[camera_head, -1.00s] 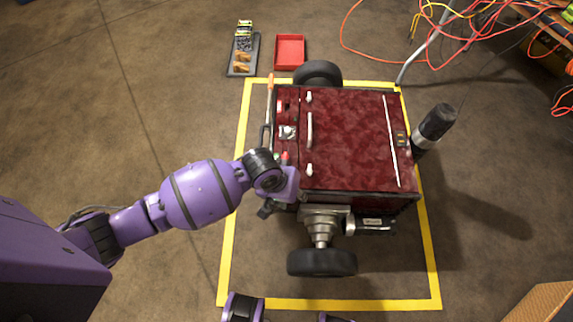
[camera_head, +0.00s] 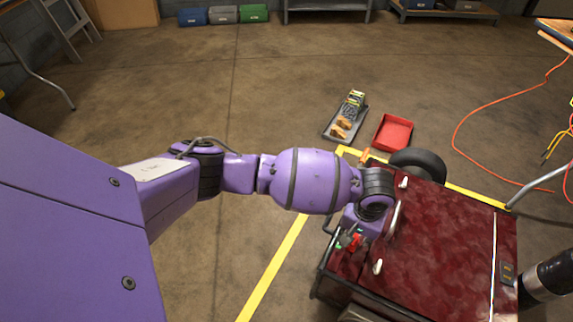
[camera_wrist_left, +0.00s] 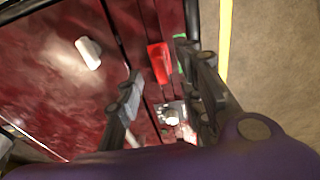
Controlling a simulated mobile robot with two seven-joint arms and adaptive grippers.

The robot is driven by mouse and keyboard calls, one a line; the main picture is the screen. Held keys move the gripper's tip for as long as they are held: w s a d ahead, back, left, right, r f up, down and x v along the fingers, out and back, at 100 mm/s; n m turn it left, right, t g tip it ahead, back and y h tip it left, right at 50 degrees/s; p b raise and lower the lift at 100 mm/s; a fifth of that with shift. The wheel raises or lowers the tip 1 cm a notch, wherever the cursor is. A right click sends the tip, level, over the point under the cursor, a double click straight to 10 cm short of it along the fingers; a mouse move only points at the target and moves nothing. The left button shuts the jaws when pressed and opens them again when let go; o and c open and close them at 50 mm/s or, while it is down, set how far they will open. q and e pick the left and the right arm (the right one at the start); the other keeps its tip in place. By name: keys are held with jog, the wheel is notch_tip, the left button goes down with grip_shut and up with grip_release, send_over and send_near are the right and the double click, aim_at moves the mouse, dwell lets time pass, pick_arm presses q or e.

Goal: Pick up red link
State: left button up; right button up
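The red link (camera_wrist_left: 158,62) is a small red block on the dark red machine, in the upper middle of the left wrist view. In the head view a small red part (camera_head: 356,240) shows just below my left wrist. My left gripper (camera_wrist_left: 163,68) is open, with one finger on each side of the red link in the picture. I cannot tell whether they touch it. A green part (camera_wrist_left: 181,52) sits close beside the right finger. My right gripper is not in view.
The red cart (camera_head: 440,240) has white handles on its lid and a black wheel (camera_head: 419,163). A grey tray (camera_head: 345,126) with brown parts and an empty red tray (camera_head: 393,132) lie on the floor behind it. Orange cables (camera_head: 478,105) run at the right. Floor at left is clear.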

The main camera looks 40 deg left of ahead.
pick_arm(q)
jog(key=f, duration=0.2)
jog(key=f+b, duration=0.1)
jog(key=shift+w, duration=0.25)
jog(key=shift+r, duration=0.1)
jog(key=shift+c, duration=0.3)
grip_shut()
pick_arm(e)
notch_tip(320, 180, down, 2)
